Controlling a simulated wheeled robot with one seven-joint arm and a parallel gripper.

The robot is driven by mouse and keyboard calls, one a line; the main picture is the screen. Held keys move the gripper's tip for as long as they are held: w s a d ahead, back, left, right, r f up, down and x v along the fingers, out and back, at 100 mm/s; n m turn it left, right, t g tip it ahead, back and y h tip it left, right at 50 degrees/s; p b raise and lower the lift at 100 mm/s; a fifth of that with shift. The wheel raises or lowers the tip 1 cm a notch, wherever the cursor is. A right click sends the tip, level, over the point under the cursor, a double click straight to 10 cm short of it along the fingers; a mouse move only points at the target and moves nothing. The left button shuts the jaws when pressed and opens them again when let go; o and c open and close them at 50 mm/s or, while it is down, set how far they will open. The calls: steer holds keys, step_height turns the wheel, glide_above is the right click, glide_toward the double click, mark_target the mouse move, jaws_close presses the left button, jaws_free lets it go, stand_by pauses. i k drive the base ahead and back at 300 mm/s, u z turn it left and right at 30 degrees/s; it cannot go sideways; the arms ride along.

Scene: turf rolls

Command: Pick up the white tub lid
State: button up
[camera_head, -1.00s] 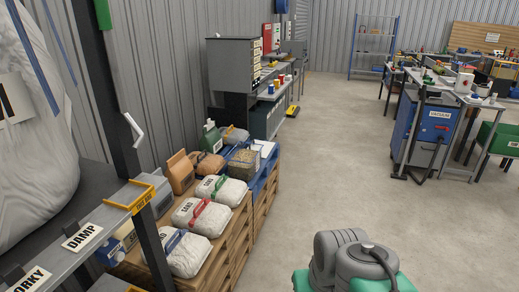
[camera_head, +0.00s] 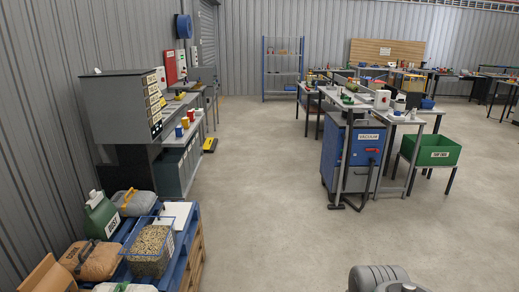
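My gripper is not in view. Only a grey rounded part of my own arm shows at the bottom edge, right of centre.
Sacks (camera_head: 92,260) and a green jug (camera_head: 100,214) crowd the blue pallet (camera_head: 183,262). Behind it stand a grey cabinet (camera_head: 115,110) and a bench. A blue vacuum cart (camera_head: 352,155) and a green bin (camera_head: 436,150) are at right. The middle floor is clear.

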mark_target(181, 210)
steer(key=z, duration=0.1)
steer(key=i, duration=1.95)
steer(key=u, duration=0.5)
steer(key=i, duration=0.9)
steer(key=u, duration=1.75)
steer(key=i, duration=0.85)
steer(key=u, duration=0.75)
